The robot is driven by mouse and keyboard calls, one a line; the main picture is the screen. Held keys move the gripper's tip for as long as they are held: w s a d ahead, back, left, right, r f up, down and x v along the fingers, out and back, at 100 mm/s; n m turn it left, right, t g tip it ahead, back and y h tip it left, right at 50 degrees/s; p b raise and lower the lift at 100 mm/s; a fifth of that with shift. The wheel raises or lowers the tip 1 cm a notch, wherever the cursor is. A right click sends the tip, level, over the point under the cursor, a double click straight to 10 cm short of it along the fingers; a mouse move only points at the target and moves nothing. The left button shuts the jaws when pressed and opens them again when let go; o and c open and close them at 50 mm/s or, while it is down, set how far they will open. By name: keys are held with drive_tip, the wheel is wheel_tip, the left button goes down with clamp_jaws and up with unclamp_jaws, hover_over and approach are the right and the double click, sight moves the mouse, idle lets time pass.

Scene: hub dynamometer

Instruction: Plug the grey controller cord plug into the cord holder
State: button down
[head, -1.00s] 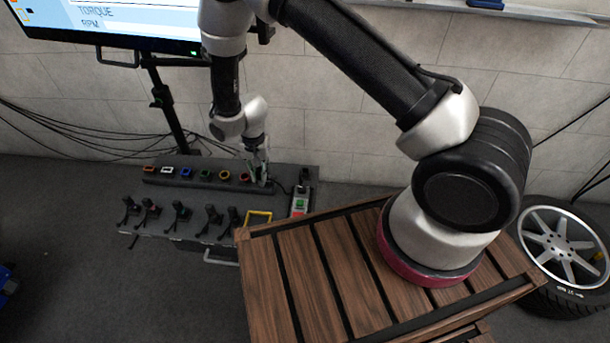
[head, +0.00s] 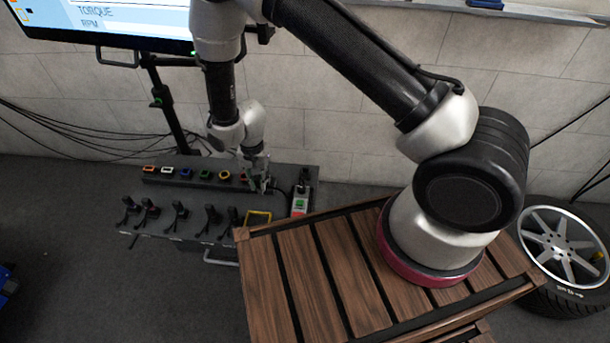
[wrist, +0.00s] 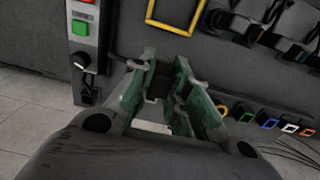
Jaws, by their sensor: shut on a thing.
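My gripper (head: 259,183) is low over the right end of the dark bench panel. In the wrist view its green-padded fingers (wrist: 158,68) are shut on a small dark piece (wrist: 156,84), apparently the grey controller cord plug, mostly hidden between the pads. A thin cord (wrist: 118,60) runs from near the fingertips toward the controller. The controller (wrist: 84,29), with a green and a red button, is left of the fingers; it also shows in the head view (head: 300,205). A dark fitting (wrist: 87,93) at the controller's end may be the cord holder; I cannot tell for sure.
A wooden slatted crate (head: 290,275) stands in front.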

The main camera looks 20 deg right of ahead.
drive_tip(key=shift+s+d, duration=0.8)
drive_tip(key=shift+d, duration=1.2)
drive_tip(key=shift+s+d, duration=0.8)
drive_tip(key=shift+d, duration=1.15)
drive_tip(key=shift+s+d, duration=0.8)
drive_tip(key=shift+d, duration=1.2)
drive_tip(key=w+d, duration=0.3)
drive_tip(key=w, duration=0.4)
drive_tip(key=w+d, duration=0.2)
drive_tip(key=w, duration=0.5)
drive_tip(key=shift+w+d, duration=0.15)
drive_tip(key=shift+d, duration=0.25)
drive_tip(key=shift+f, duration=0.1)
drive_tip(key=shift+f, duration=1.8)
drive_tip(key=shift+f, duration=0.3)
drive_tip(key=shift+f, duration=1.1)
